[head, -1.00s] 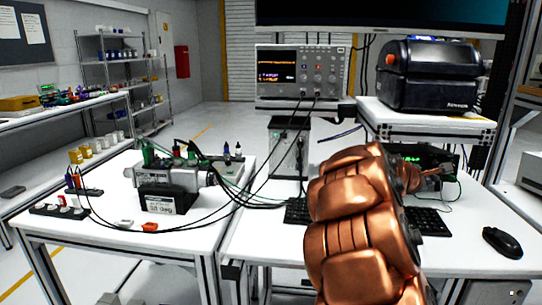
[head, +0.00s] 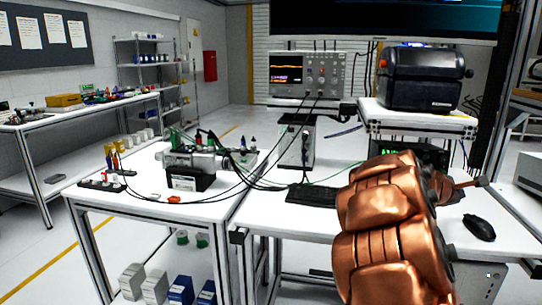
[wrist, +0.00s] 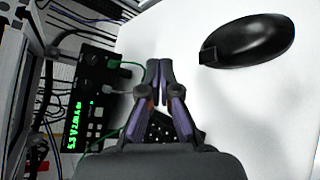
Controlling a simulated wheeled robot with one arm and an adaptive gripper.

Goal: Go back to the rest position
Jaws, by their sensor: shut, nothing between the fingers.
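My gripper (wrist: 159,72) is in the wrist view with its two fingers together and nothing between them. It points over the white desk (wrist: 230,110), between a black mouse (wrist: 250,42) on the right and a dark instrument with a green display (wrist: 88,95) on the left. In the head view my copper-coloured arm covers the right part of the desk, and the fingers are mostly hidden behind it. The mouse also shows in the head view (head: 479,228), to the right of my arm.
A servo rig (head: 190,168) with cables stands on the left table (head: 140,193). A keyboard (head: 312,195) lies left of my arm. An oscilloscope (head: 308,74) and a black machine (head: 420,80) on a raised shelf stand behind. Cables cross the gap between tables.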

